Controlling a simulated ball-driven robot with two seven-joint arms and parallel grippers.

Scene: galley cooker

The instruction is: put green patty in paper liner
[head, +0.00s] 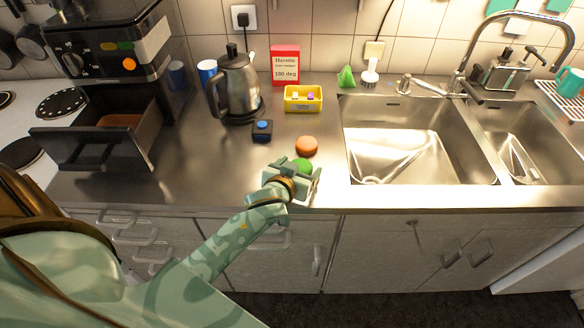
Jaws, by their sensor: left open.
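The green patty (302,164) lies on the steel counter near its front edge. My left gripper (301,173) is open right at the patty, with its fingers low over the counter and partly hiding the patty's near side. I cannot tell whether the fingers touch it. An orange-brown patty (306,146) lies just behind it. The black air fryer's drawer (91,148) is pulled open at the left. A brownish surface (120,120) shows inside it, which may be the paper liner. My right gripper is out of view.
A kettle (236,86), a small black box with a blue button (262,131), a yellow bin (304,105) and a red-and-white box (285,66) stand behind. The sink (415,140) is to the right. The counter between the drawer and my gripper is mostly clear.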

